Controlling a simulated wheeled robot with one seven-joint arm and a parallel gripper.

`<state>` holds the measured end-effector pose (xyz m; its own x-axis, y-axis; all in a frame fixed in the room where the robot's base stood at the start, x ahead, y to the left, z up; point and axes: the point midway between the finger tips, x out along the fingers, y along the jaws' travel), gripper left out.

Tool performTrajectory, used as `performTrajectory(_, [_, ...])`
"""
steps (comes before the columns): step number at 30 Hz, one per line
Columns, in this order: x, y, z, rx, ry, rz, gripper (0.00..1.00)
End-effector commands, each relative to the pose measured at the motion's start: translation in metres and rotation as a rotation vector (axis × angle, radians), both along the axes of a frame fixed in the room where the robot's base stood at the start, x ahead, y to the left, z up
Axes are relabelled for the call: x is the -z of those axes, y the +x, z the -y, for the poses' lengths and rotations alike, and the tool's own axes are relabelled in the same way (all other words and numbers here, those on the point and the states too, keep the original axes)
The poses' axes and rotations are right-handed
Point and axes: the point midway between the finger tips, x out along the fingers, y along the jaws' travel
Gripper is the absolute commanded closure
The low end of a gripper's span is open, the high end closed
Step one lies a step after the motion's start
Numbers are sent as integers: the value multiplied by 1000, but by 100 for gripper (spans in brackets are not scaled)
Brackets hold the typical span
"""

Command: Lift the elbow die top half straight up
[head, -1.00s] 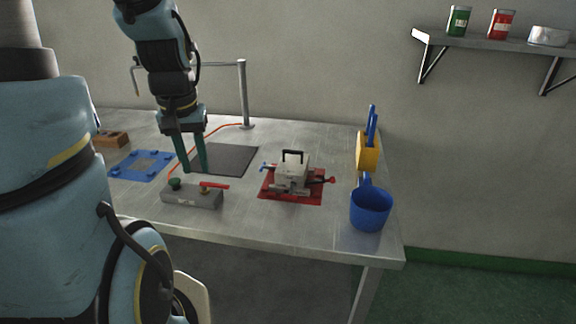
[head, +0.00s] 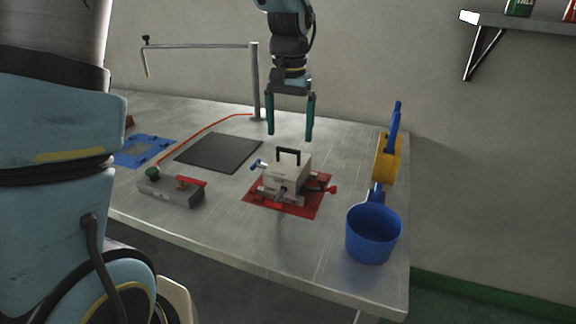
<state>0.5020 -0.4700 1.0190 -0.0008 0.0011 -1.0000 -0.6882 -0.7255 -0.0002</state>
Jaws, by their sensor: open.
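The elbow die (head: 286,178) is a pale grey block on a red mat (head: 262,201) on the metal table. Its top half carries a black handle (head: 288,152) standing up in an arch. A blue-tipped clamp sticks out at its left and a red-tipped one at its right. The seam between the die halves is too small to make out. My gripper (head: 290,137) points down above and slightly behind the die. Its two green fingers are apart, with nothing between them, and their tips are a little above the handle.
A blue cup (head: 373,236) and a yellow holder with blue tools (head: 386,158) stand at the right edge.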

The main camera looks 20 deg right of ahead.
Motion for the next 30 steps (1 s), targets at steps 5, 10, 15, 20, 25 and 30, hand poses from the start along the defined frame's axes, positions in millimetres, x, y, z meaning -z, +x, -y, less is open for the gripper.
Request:
performTrajectory(5, [11, -1, -2, -1, 1, -1, 0])
performTrajectory(10, [35, -4, -5, -1, 3, -4, 0])
performTrajectory(15, [54, -3, -5, 0, 2, -1, 0])
performTrajectory(20, [57, -2, -4, 0, -1, 2, 0])
performTrajectory(25, [57, -2, -4, -1, -1, 2, 8])
performTrajectory(30, [57, -2, -4, -1, -1, 1, 27])
